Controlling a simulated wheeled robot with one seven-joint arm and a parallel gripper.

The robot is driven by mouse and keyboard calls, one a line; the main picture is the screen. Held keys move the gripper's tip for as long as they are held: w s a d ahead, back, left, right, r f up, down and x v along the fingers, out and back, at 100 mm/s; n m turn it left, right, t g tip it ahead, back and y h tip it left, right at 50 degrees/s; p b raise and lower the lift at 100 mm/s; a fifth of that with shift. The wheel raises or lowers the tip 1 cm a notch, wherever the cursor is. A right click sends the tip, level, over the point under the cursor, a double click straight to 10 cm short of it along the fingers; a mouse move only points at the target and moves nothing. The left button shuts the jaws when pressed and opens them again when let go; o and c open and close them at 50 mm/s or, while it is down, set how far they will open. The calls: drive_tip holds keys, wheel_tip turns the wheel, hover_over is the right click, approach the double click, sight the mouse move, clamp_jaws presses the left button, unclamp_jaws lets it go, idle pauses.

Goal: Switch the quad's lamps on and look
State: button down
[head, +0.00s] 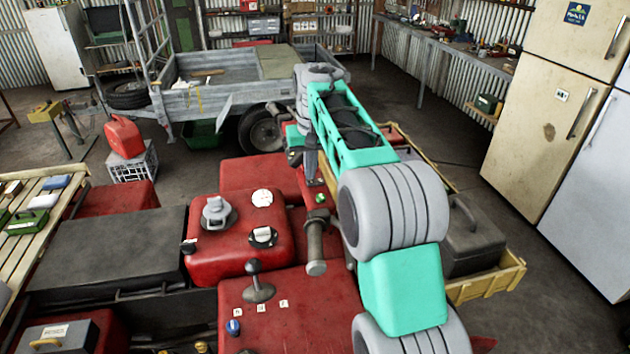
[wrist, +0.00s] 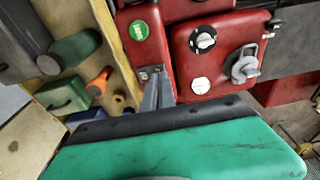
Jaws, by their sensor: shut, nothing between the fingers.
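The red quad (head: 255,310) fills the lower middle of the head view. Its small red panel with a round green label (head: 320,198) is under my gripper (head: 312,178), which points down. In the wrist view the green label (wrist: 138,30) is at the top, and a small dark switch (wrist: 150,72) sits below it on the panel. My gripper (wrist: 158,98) is shut and empty, its tips close to that switch; I cannot tell whether they touch. The switch's position is unclear. The quad's lamps are not visible in either view.
A red tank with a grey cap (head: 215,213), a black lever (head: 258,285) and a handlebar grip (head: 315,245) stand close by. A wooden crate (head: 497,283) with a dark case is at right, before fridges (head: 550,110). A trailer (head: 220,90) stands behind.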

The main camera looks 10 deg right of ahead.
drive_tip(key=shift+f, duration=0.45)
wheel_tip(320, 180, up, 3)
drive_tip(key=shift+f+p, duration=0.1)
drive_tip(key=shift+p, duration=1.05)
drive_tip(key=shift+r, duration=2.1)
drive_tip(key=shift+t, duration=0.6)
drive_tip(key=s, duration=0.4)
drive_tip(key=s+b, duration=0.1)
drive_tip(key=s, duration=0.3)
drive_tip(key=s+b, duration=0.1)
drive_tip(key=s, duration=0.4)
drive_tip(key=shift+f, duration=0.3)
drive_tip(key=s+f+t+b, duration=0.1)
drive_tip(key=s+f+b, duration=0.1)
drive_tip(key=s+f, duration=1)
drive_tip(key=s, duration=0.5)
drive_tip(key=shift+f+t, duration=0.2)
drive_tip(key=shift+t, duration=0.1)
